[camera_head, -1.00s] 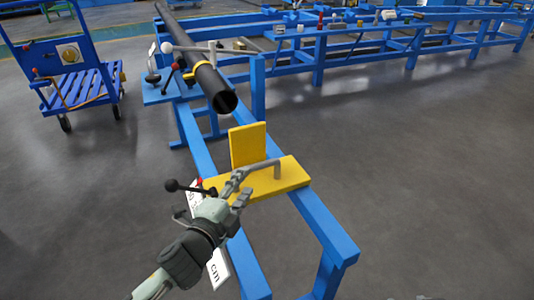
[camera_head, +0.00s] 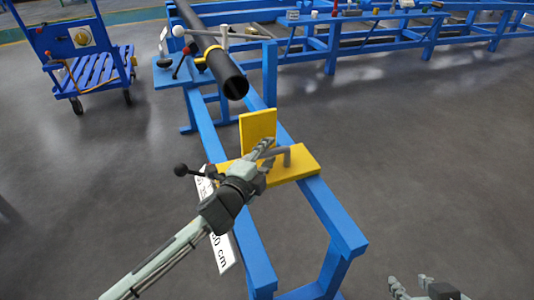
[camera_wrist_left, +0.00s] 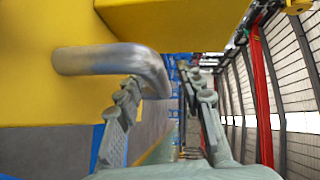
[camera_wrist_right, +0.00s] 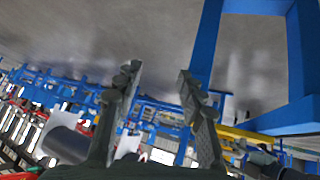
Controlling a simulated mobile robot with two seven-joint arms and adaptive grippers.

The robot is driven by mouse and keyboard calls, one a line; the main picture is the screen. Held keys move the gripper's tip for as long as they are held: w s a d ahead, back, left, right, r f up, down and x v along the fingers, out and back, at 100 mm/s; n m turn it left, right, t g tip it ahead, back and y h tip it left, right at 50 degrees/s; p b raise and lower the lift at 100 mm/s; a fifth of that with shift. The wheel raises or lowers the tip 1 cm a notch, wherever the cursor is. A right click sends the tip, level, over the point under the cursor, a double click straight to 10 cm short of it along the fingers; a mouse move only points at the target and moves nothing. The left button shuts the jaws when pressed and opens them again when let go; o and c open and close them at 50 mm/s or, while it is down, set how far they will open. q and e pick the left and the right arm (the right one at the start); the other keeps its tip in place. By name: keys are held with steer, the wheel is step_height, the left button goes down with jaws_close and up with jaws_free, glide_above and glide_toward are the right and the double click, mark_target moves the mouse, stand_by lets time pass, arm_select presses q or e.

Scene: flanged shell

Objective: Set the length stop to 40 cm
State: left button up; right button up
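The length stop (camera_head: 295,168) is a yellow base with an upright yellow plate (camera_head: 257,131), sitting across two blue rails. A grey bent handle (camera_head: 287,158) stands on its base; it shows close up in the left wrist view (camera_wrist_left: 110,60). My left gripper (camera_head: 268,149) is at this handle, fingers apart, with the handle's bend reaching toward the gap between them. A white scale strip (camera_head: 222,250) lies along the left rail; "cm" is readable, its numbers partly hidden by my arm. My right gripper (camera_wrist_right: 160,85) is open and empty, low at the right in the head view (camera_head: 425,285).
A black tube (camera_head: 225,72) lies on the frame beyond the stop, its open end facing it, apart from it. A black-knobbed lever (camera_head: 182,170) stands left of the stop. A blue cart (camera_head: 85,60) is at far left. The floor at right is clear.

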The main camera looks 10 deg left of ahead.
arm_select(q)
jaws_close()
